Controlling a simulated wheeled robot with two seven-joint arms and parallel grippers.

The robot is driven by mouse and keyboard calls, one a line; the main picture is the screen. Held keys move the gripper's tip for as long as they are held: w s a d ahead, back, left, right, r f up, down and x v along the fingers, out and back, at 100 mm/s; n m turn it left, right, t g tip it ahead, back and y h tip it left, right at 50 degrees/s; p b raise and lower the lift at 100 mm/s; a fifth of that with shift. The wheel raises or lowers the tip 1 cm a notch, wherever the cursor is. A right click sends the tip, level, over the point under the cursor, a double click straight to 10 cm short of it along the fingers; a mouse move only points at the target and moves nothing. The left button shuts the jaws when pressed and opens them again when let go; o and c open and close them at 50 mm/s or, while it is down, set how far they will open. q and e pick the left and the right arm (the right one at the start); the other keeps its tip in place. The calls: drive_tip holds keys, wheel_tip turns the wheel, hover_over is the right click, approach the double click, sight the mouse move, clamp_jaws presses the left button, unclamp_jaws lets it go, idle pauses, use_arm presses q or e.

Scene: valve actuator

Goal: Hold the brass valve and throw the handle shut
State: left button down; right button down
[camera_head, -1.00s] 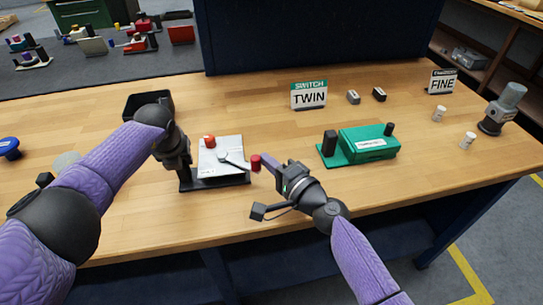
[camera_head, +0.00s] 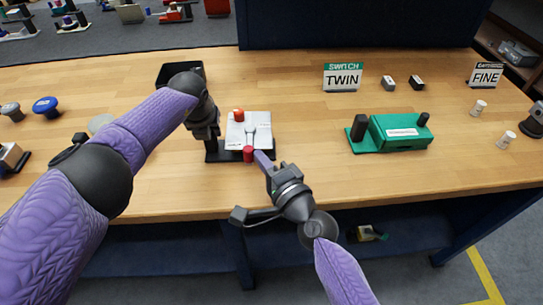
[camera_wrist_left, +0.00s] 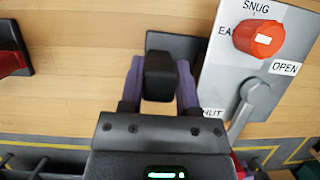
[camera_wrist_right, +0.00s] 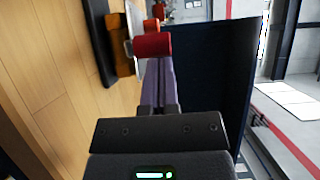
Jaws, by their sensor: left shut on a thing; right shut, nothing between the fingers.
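The valve unit stands on the table with a silver plate (camera_head: 262,122), an orange-red knob (camera_head: 239,114) and a grey lever (camera_wrist_left: 250,105) with a red grip (camera_head: 248,154). The lever points toward the table's front, and in the left wrist view it lies beside the SHUT label, away from OPEN. My left gripper (camera_head: 212,132) is shut on the black post (camera_wrist_left: 158,75) left of the plate. My right gripper (camera_head: 259,156) is shut and empty, its purple fingertips against or just beside the red grip (camera_wrist_right: 152,45). I cannot make out contact.
A green device (camera_head: 400,133) stands to the right, with a TWIN sign (camera_head: 342,77) behind it. A black bin (camera_head: 180,73) is behind my left arm, and blue (camera_head: 45,105) and grey knobs lie at far left. The table's front edge is close to my right gripper.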

use_arm(q)
drive_tip(key=shift+s+d+f, duration=0.15)
drive_tip(key=shift+s+d, duration=0.05)
drive_tip(key=shift+d, duration=0.2)
use_arm(e)
drive_tip(key=shift+s+a, duration=0.2)
drive_tip(key=shift+a, duration=0.7)
use_arm(q)
drive_tip(key=shift+a, duration=0.25)
use_arm(e)
drive_tip(key=d, duration=0.1)
drive_tip(key=s+d, duration=0.1)
drive_tip(key=d, duration=0.1)
drive_tip(key=shift+d, duration=0.15)
use_arm(q)
drive_tip(key=shift+d, duration=0.1)
use_arm(e)
drive_tip(key=shift+s, duration=0.7)
use_arm(q)
drive_tip(key=shift+w+a, duration=0.1)
drive_tip(key=shift+a, duration=0.1)
use_arm(e)
drive_tip(key=s+a, duration=0.5)
drive_tip(key=s, duration=0.1)
drive_tip(key=shift+s, duration=0.35)
